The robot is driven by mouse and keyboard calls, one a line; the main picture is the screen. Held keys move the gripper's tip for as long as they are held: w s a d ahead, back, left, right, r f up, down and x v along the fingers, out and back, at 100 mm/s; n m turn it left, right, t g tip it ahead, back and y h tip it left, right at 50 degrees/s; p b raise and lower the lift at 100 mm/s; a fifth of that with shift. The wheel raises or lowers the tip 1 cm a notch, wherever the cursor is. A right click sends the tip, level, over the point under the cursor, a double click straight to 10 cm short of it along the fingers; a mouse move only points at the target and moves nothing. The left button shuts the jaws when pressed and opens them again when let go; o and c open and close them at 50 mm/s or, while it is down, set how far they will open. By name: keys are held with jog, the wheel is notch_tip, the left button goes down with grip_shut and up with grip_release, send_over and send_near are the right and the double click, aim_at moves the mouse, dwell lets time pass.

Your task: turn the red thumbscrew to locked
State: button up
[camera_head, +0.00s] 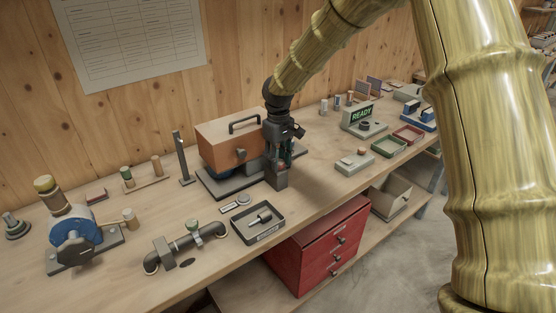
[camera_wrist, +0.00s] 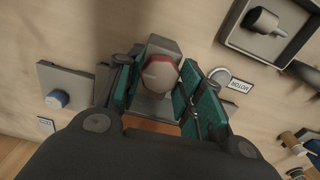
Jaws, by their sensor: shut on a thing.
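The red thumbscrew (camera_wrist: 159,74) shows in the wrist view as a dull red, many-sided head on a grey block (camera_wrist: 164,46). My gripper (camera_wrist: 157,82) has its teal fingers on either side of the head, shut on it. In the head view my gripper (camera_head: 281,150) points down at the front right of an orange-brown box with a black handle (camera_head: 228,143). A small bit of red shows below the fingers, above the grey block (camera_head: 277,181). The fingers hide most of the thumbscrew there. I cannot read any lock mark.
A dark tray (camera_head: 271,232) with a knobbed part lies in front. A pipe with a valve (camera_head: 190,240) and a blue crank device (camera_head: 75,236) stand left. A READY display (camera_head: 361,115) and green and red trays (camera_head: 389,146) stand right. A red drawer cabinet (camera_head: 310,252) sits below.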

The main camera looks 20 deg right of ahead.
jog(key=o, duration=1)
notch_tip(320, 180, up, 12)
dwell(0.4)
